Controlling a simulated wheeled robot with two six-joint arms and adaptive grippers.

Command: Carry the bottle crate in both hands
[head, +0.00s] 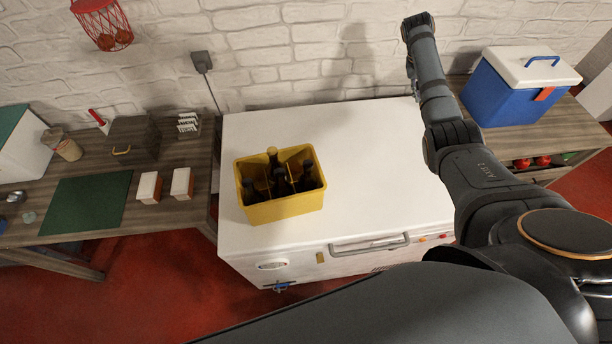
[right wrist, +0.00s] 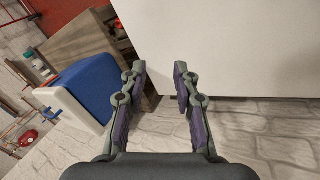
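A yellow bottle crate (head: 283,208) stands upright on the white chest freezer (head: 375,150), left of its middle. It is divided inside and holds several dark bottles (head: 280,185), one with a light cap. My right gripper (right wrist: 156,80) is open with nothing between its fingers in the right wrist view. It is beside the freezer's white surface there, and the crate is not in that view. My right arm (head: 450,130) reaches over the freezer's right side in the head view, well apart from the crate. My left gripper is in neither view.
A blue cooler with a white lid (head: 500,92) stands on a wooden bench at the right; it also shows in the right wrist view (right wrist: 88,88). At the left, a wooden table bears a green mat (head: 88,205) and small boxes. A brick wall stands behind. The freezer top right of the crate is bare.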

